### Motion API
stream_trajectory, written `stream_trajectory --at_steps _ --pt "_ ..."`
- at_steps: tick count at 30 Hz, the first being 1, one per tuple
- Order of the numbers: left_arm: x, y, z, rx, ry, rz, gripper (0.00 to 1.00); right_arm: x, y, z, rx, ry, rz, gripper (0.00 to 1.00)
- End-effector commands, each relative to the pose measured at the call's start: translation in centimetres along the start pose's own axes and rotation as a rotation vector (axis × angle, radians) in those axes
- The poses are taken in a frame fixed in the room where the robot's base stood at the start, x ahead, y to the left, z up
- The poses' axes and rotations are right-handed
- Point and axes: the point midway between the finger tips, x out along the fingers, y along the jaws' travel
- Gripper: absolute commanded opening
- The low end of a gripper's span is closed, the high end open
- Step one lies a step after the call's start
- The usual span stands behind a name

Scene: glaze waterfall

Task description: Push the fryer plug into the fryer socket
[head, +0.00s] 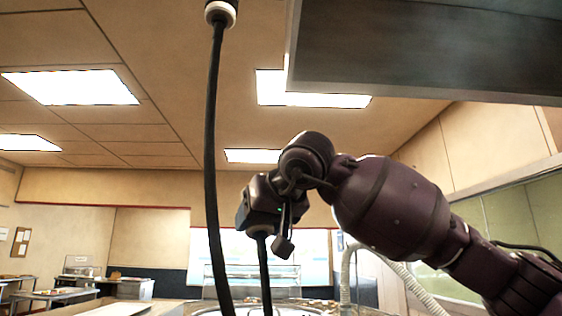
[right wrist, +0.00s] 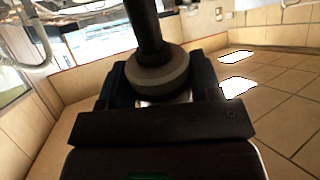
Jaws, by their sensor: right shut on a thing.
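My right gripper (head: 258,215) comes in from the right in the head view and is held up in the air. In the right wrist view, its two dark fingers (right wrist: 160,88) are shut around a round plug (right wrist: 158,72) with a grey collar and a black neck. A black cord (head: 265,275) hangs down from the gripper in the head view; the plug itself is mostly hidden there. I cannot make out the fryer socket in either view. My left gripper is not in view.
Left of my gripper, another black cord (head: 212,150) hangs from a pale-ringed black connector (head: 220,14) at the top edge. A grey hood (head: 430,45) overhangs at upper right. A pale corrugated hose (head: 410,285) runs below my arm. Counters (head: 60,295) stand far left.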

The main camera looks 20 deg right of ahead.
Motion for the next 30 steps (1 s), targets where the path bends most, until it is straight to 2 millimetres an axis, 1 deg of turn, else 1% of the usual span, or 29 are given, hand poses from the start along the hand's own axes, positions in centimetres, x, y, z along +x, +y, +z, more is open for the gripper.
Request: stream_trajectory --at_steps 1,3,8,9,11,12,15,18,21,24,30 --pt "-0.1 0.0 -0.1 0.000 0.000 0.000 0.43 -2.1 -0.6 -2.0 -0.008 0.048 -0.004 0.16" --pt "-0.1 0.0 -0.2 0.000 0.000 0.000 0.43 -4.6 -1.4 -4.2 -0.018 0.105 -0.007 0.16" --pt "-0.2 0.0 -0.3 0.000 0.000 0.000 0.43 -10.6 -3.0 -8.6 -0.040 0.219 -0.017 0.16" --pt "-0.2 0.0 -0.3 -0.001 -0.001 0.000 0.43 -12.2 -3.4 -9.6 -0.045 0.246 -0.020 0.16" --pt "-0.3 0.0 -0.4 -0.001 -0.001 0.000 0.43 -14.6 -4.0 -10.9 -0.051 0.284 -0.025 0.16" --pt "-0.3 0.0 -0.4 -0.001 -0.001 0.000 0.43 -16.2 -4.4 -11.7 -0.056 0.307 -0.028 0.16" --pt "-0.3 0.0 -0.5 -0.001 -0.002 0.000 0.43 -19.7 -5.2 -13.4 -0.065 0.353 -0.034 0.16" --pt "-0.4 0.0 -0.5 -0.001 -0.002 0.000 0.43 -22.5 -5.8 -14.5 -0.072 0.388 -0.041 0.16" --pt "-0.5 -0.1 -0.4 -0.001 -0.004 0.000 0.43 -24.4 -6.2 -15.2 -0.077 0.410 -0.046 0.16" --pt "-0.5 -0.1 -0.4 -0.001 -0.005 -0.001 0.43 -25.5 -6.4 -15.5 -0.079 0.420 -0.048 0.16" --pt "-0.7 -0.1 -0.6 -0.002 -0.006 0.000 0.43 -26.1 -6.5 -16.1 -0.079 0.423 -0.049 0.16"
